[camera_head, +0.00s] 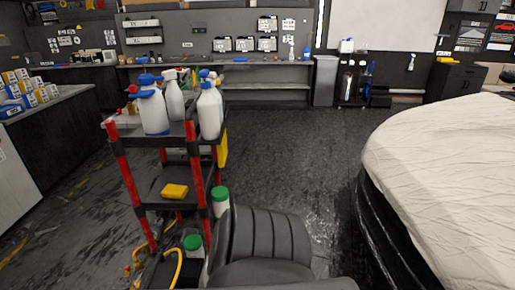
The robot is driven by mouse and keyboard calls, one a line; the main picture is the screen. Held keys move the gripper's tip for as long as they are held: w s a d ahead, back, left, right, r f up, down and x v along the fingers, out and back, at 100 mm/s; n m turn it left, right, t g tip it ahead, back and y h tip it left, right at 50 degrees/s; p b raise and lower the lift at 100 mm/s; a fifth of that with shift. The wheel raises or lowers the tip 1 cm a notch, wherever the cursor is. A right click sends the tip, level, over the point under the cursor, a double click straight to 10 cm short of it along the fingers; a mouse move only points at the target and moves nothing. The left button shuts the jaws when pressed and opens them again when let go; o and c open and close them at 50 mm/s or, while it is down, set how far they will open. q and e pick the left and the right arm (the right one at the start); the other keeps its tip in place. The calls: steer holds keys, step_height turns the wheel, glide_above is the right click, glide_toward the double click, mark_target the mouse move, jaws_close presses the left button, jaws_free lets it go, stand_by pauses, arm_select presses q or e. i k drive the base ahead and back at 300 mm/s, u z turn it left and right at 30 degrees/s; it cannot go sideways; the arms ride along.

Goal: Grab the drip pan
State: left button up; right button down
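I cannot make out a drip pan anywhere in the head view. Neither of my grippers is in view, so their state and distance from anything are hidden. The lower part of the red and black cart and the floor behind the black seat are partly hidden.
A cart (172,188) with spray bottles (153,110) and a yellow sponge (175,191) stands left of centre. A black padded seat (268,245) blocks the near middle. A covered car (450,160) fills the right. Open floor (295,150) leads to the back workbench (262,88).

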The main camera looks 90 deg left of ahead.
mark_target(188, 231)
steer(key=i, duration=0.4)
steer(key=u, duration=2.55)
steer(key=i, duration=4.25)
steer(key=u, duration=0.8)
steer(key=i, duration=2.35)
steer(key=u, duration=0.05)
